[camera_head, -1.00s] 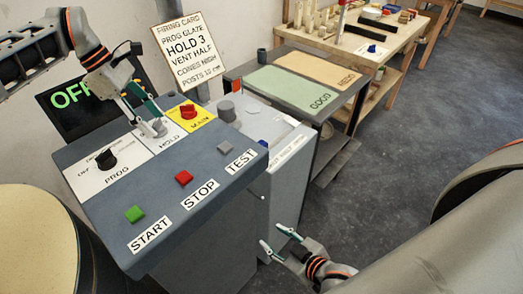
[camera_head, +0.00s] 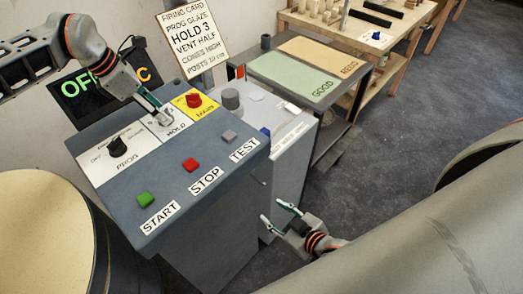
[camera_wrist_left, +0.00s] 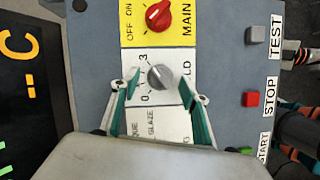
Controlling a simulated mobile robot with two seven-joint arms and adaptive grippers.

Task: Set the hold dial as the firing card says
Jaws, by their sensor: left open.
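The grey hold dial (camera_wrist_left: 160,77) sits on a white plate marked HOLD, with 0 and 3 legible on its scale. I cannot tell exactly where its pointer stands. In the head view the dial (camera_head: 166,119) is partly hidden by my left gripper (camera_head: 158,108). In the left wrist view that gripper (camera_wrist_left: 158,84) is open, one finger on each side of the dial; contact is not clear. The firing card (camera_head: 194,42) behind the panel reads HOLD 3, PROG GLAZE, VENT HALF. My right gripper (camera_head: 272,209) is open and empty, low in front of the panel's right side.
Beside the hold dial are the black PROG dial (camera_head: 118,146) and the red MAIN dial (camera_head: 193,99). START (camera_head: 145,200), STOP (camera_head: 190,164) and TEST (camera_head: 229,135) buttons line the front. A dark display (camera_head: 85,90) stands behind; a table with GOOD and REDO areas lies right.

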